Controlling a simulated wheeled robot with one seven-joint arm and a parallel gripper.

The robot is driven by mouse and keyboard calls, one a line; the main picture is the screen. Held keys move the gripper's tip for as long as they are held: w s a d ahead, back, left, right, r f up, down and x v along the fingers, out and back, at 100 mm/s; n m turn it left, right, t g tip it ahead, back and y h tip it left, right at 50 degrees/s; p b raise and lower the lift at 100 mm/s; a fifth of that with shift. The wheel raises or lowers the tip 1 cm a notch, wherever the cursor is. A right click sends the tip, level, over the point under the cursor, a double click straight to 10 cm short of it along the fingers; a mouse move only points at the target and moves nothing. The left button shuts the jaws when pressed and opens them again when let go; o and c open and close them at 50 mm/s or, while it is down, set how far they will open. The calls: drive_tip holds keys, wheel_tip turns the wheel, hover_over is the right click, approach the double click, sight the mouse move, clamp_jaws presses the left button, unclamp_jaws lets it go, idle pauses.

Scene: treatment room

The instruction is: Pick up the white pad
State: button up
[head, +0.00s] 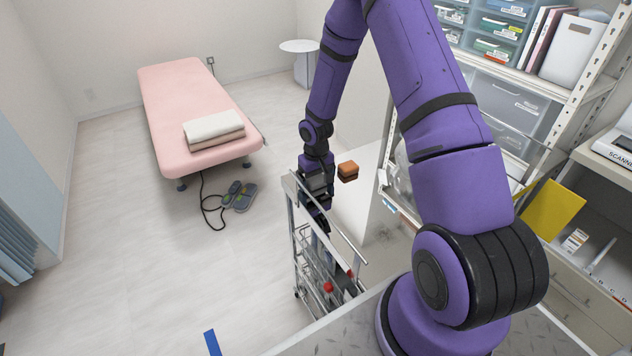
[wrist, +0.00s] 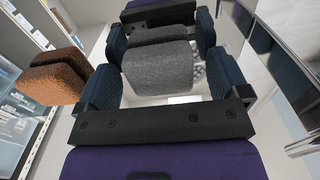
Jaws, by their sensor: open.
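A light grey-white pad (wrist: 158,68) with a fuzzy surface shows in the wrist view, between the two dark blue fingers of my gripper (wrist: 162,74). The fingers are apart, one on each side of the pad; I cannot tell whether either touches it. In the head view my gripper (head: 317,192) points down at the top of the metal trolley (head: 292,195), and I cannot make out the pad there.
An orange-brown pad with a dark layer (head: 348,167) is right of my gripper; it also shows at left in the wrist view (wrist: 48,80). Shelving (head: 590,75) stands at right. A pink bed (head: 180,95) with folded towels (head: 213,127) is at left. Open floor lies front left.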

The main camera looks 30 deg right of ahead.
sight(317, 178)
drive_tip(key=c, duration=1.1)
drive_tip(key=shift+o, duration=0.2)
wheel_tip(317, 178, up, 10)
drive_tip(key=shift+r, duration=0.1)
drive_tip(key=shift+o, duration=0.6)
drive_tip(key=shift+s, duration=0.1)
